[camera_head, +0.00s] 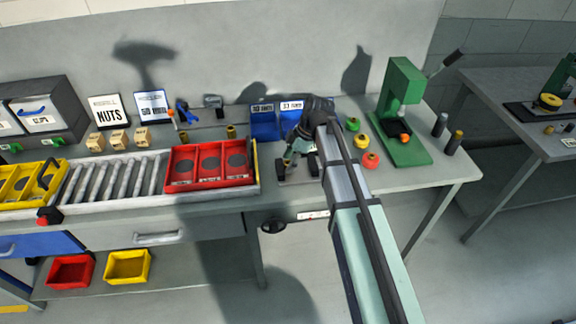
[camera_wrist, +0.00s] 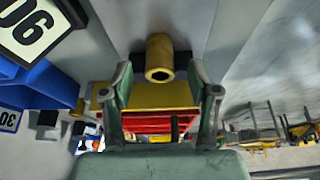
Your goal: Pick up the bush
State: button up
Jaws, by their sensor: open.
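A brass-coloured bush (camera_wrist: 159,58), a short cylinder with a dark bore, shows in the wrist view. It appears between and just beyond the fingertips of my gripper (camera_wrist: 163,88), with visible gaps on both sides. My gripper's two green fingers are spread apart and hold nothing. In the head view my gripper (camera_head: 297,167) is low over the bench, right of the red tray and in front of the blue bins. I cannot make out that bush there, which may be hidden by the gripper. A small brass cylinder (camera_head: 231,131) stands on the bench behind the red tray.
The red three-part tray (camera_head: 208,186) sits at the end of the roller track (camera_head: 110,184), close left of my gripper. Blue bins (camera_head: 264,124) stand close behind. A green press (camera_head: 402,110) and coloured round parts (camera_head: 371,160) are to the right. The bench's front right is clear.

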grip_shut()
dwell(0.4)
